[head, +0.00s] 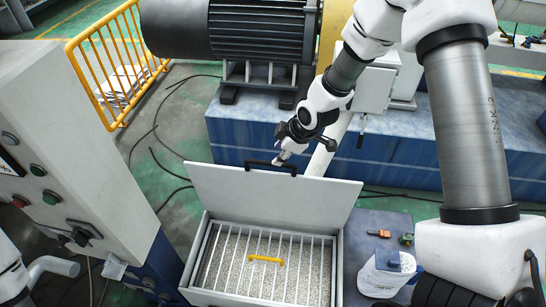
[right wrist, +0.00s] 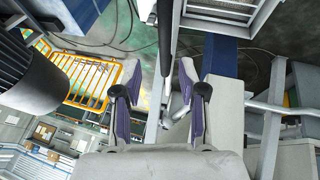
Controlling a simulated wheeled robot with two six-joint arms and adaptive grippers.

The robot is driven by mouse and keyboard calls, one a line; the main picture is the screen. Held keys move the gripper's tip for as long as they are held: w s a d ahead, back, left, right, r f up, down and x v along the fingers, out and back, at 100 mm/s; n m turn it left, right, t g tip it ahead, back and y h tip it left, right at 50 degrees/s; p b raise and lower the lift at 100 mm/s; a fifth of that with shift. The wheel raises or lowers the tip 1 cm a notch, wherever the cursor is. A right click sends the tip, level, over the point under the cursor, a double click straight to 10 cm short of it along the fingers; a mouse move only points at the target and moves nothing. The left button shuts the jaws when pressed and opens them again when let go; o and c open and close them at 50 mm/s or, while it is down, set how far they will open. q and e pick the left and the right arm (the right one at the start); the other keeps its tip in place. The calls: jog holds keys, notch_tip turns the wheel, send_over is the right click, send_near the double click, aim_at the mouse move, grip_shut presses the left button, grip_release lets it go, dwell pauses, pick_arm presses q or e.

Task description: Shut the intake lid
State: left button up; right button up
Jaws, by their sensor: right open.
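The intake lid (head: 265,195) is a light grey panel standing raised, tilted back, along the rear edge of the intake box (head: 190,262). A black bar handle (head: 270,166) sits at its upper edge. My right gripper (head: 281,159) is open at the handle, near its middle. In the right wrist view, the open fingers of this gripper (right wrist: 157,68) are spread apart, with a dark bar, apparently the handle (right wrist: 165,45), running between or just beyond them. I cannot tell whether they touch. My left gripper is not in view.
A control cabinet (head: 70,150) stands left, a blue machine base (head: 390,160) behind.

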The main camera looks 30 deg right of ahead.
jog(key=x, duration=0.1)
jog(key=p+x, duration=0.1)
jog(key=x, duration=0.2)
jog(key=shift+s+a+f+p, duration=0.1)
jog(key=shift+a+f+p, duration=0.2)
jog(key=shift+a+p, duration=0.05)
jog(key=shift+w+d+f, duration=0.1)
jog(key=shift+w+f, duration=0.1)
jog(key=shift+f, duration=0.1)
jog(key=shift+s+r, duration=0.15)
grip_shut()
